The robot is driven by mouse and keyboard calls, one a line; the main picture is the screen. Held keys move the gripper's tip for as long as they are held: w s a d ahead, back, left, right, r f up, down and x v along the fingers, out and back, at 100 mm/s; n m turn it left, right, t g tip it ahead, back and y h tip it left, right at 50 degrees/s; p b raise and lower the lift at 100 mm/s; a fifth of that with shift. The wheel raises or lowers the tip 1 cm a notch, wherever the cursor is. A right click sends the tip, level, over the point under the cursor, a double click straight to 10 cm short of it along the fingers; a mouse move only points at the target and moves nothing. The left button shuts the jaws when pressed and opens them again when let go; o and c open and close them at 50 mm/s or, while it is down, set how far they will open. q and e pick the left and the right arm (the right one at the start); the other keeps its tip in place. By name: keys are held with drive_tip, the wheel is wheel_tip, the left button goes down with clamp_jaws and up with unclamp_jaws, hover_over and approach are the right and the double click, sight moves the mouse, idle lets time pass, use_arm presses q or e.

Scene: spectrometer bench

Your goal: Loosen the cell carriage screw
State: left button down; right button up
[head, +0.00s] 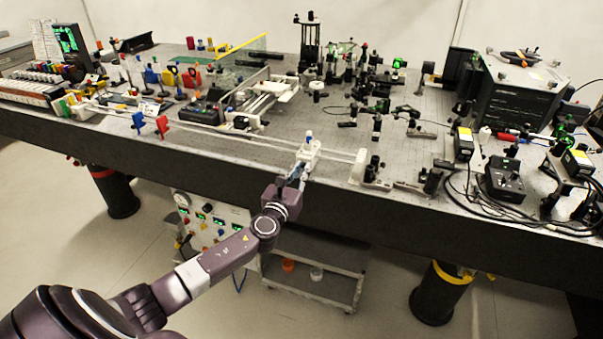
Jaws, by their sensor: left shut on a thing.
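The cell carriage (309,150) is a small white block on a long pair of pale rails near the front edge of the bench. A small blue-topped piece (309,136) stands upright on it. My left gripper (299,173) reaches up from below to the front of the carriage, and its fingers are shut at the carriage's near side. The carriage screw is not clearly visible; the fingers cover that spot, and they appear closed on it. My right gripper is not in view.
The rails (235,132) run left past red and blue clamps (161,126) and end right at a white end block (359,166). Cables and black boxes (505,178) crowd the right. Optical mounts fill the back. A low cart (316,283) stands below the bench.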

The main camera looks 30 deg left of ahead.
use_arm(q)
drive_tip(key=n+b, duration=0.2)
drive_tip(key=n, duration=0.3)
drive_tip(key=shift+f+n, duration=0.1)
drive_tip(key=shift+n, duration=0.2)
drive_tip(key=n+b, duration=0.1)
drive_tip(key=n, duration=0.3)
drive_tip(key=shift+n, duration=0.3)
drive_tip(key=n, duration=0.7)
drive_tip(key=shift+n, duration=0.7)
